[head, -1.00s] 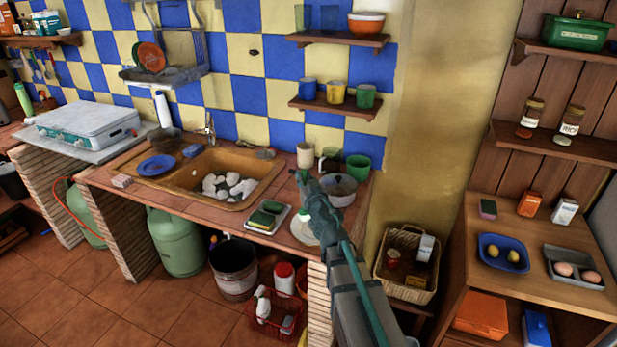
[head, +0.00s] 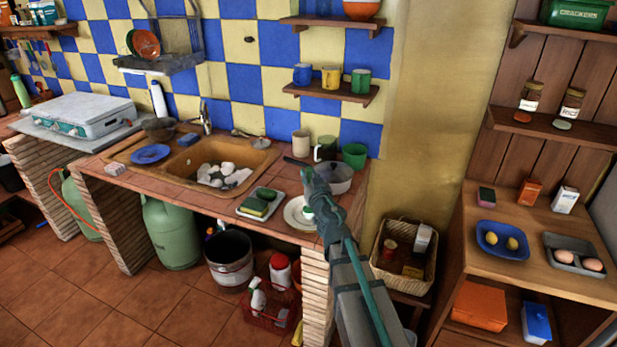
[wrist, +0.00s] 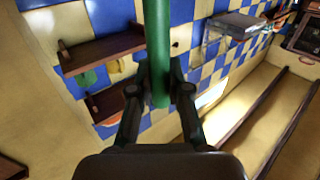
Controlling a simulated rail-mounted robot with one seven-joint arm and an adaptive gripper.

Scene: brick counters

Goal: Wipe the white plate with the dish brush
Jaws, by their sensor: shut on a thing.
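The white plate (head: 294,217) lies on the tiled counter, near its front right edge. My gripper (head: 313,183) is above and just right of the plate in the head view, partly in front of a grey pot. In the wrist view my gripper (wrist: 160,88) is shut on the green handle of the dish brush (wrist: 158,45), which runs out of the top of the picture. A small green part shows over the plate's right side in the head view; I cannot tell whether it touches the plate. The brush's bristles are not clearly visible.
A small tray with a sponge (head: 257,204) stands left of the plate. The pot (head: 340,178), a green cup (head: 354,155) and a beige mug (head: 301,143) stand behind. The sink (head: 180,175) is further left. Wall shelves (head: 330,98) hang above.

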